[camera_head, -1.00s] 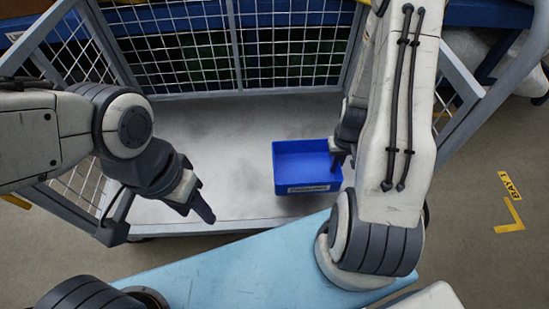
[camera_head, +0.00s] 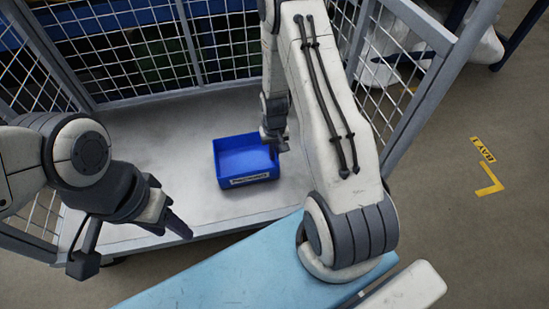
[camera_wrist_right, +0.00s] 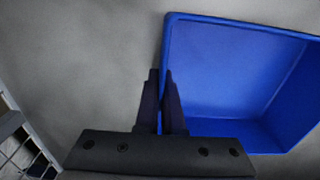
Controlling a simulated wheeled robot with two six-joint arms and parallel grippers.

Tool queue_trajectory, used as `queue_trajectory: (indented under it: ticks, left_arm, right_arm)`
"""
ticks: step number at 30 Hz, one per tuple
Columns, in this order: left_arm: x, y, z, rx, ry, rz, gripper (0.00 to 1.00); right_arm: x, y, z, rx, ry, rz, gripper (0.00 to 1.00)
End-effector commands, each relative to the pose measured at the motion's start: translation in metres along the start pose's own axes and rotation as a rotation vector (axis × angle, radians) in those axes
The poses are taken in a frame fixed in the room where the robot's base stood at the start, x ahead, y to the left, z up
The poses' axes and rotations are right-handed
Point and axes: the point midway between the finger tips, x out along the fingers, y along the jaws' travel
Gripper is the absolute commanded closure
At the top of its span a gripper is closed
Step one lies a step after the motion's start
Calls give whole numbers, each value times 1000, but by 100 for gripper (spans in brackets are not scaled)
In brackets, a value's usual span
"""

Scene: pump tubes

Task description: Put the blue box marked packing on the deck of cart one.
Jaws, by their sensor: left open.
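The blue box (camera_head: 246,169) is an open-topped bin with a white label on its front, too small to read. It sits upright over the grey deck (camera_head: 150,140) of the mesh-sided cart and appears to rest on it. My right gripper (camera_head: 276,143) is at the box's right wall. In the right wrist view my right gripper (camera_wrist_right: 161,85) has one finger on each side of a wall of the blue box (camera_wrist_right: 235,75), with little gap between them. My left gripper (camera_head: 182,230) is open and empty above the deck's front left part.
Mesh walls (camera_head: 130,50) with grey posts close the cart's back and sides. A light blue surface (camera_head: 230,275) lies in front of the cart. A yellow floor mark (camera_head: 489,180) is at the right. The deck left of the box is clear.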

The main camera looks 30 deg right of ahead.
Motion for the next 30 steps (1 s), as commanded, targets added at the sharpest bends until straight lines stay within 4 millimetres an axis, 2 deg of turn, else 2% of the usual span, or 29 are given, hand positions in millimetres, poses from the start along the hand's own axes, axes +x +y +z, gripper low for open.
queue_trajectory:
  ticks: [1, 12, 15, 25, 30]
  left_arm:
    - [7, 0, 0, 0, 0, 0, 50]
    - [6, 0, 0, 0, 0, 0, 50]
    - [5, 0, 0, 0, 0, 0, 50]
    - [4, 0, 0, 0, 0, 0, 50]
    - [-10, 1, -1, 0, 0, 0, 50]
  right_arm:
    - [9, 0, 0, 1, 0, 0, 100]
    - [10, 0, 0, 1, 1, 0, 100]
    - [9, 0, 0, 1, 1, 0, 65]
    - [7, 0, 0, 0, 1, 0, 65]
    - [-16, 0, -1, 0, 4, 0, 65]
